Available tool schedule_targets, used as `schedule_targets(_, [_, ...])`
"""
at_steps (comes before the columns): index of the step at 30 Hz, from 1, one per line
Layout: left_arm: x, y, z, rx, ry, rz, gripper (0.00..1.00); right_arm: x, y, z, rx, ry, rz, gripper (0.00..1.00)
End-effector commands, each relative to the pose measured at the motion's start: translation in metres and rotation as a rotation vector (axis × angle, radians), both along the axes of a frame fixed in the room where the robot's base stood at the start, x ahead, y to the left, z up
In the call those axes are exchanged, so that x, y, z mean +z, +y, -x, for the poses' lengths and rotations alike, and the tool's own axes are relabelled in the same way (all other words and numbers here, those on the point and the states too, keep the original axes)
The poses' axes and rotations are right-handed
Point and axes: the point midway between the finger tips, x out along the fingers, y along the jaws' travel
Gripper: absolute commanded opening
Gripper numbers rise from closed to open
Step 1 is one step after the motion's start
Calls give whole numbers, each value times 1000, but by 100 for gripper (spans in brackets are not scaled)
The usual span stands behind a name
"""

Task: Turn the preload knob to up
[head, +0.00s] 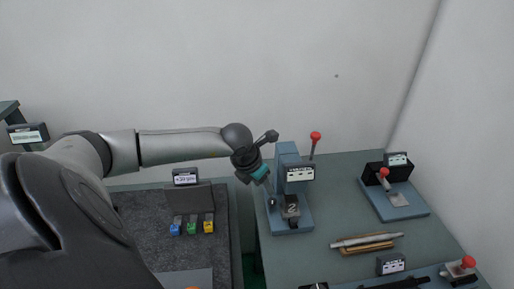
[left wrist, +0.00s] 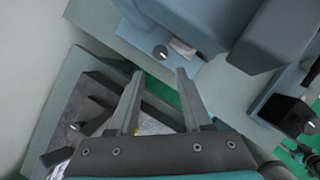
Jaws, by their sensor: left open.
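My left gripper (head: 258,174) reaches in from the left, beside the blue-grey fixture (head: 287,158) on the right-hand table. In the left wrist view its two fingers (left wrist: 160,76) are spread apart with nothing between them. Just beyond the fingertips a small round black knob with a white mark (left wrist: 160,52) sits on a blue surface, apart from the fingers. I cannot read a label that names it as the preload knob. In the head view a small dark knob-like part (head: 272,202) shows low on the fixture's left side. My right gripper is not in view.
A block marked 2 (head: 291,209) sits on the fixture's base. A red-balled lever (head: 315,137) stands behind it. Another red-knobbed device (head: 401,203) stands at the right. A wooden tray with a metal rod (head: 364,242) lies between. Coloured blocks (head: 191,226) sit on the left dark mat.

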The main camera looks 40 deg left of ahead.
Motion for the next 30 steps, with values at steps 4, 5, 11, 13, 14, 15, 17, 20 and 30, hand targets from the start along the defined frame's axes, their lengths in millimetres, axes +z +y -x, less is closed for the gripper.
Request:
schedule_targets(4, [24, 1, 11, -2, 1, -3, 49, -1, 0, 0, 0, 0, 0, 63])
schedule_targets(5, [28, 1, 12, -2, 1, -4, 49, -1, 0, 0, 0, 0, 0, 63])
schedule_targets(11, [45, 1, 19, 0, 1, -2, 49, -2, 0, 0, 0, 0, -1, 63])
schedule_targets(13, [47, 0, 20, 0, 1, 0, 49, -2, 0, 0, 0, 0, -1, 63])
schedule_targets(14, [48, 0, 21, 0, 1, 1, 49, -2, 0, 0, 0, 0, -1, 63])
schedule_targets(15, [49, 0, 21, 0, 2, 1, 49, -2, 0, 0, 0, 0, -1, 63])
schedule_targets(17, [50, 0, 21, 1, 1, 0, 49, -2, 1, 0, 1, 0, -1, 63])
schedule_targets(20, [50, 0, 21, 1, 1, 1, 49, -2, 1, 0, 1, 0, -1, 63])
schedule_targets(30, [43, -2, 10, -13, -5, 3, 67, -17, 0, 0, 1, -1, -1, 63])
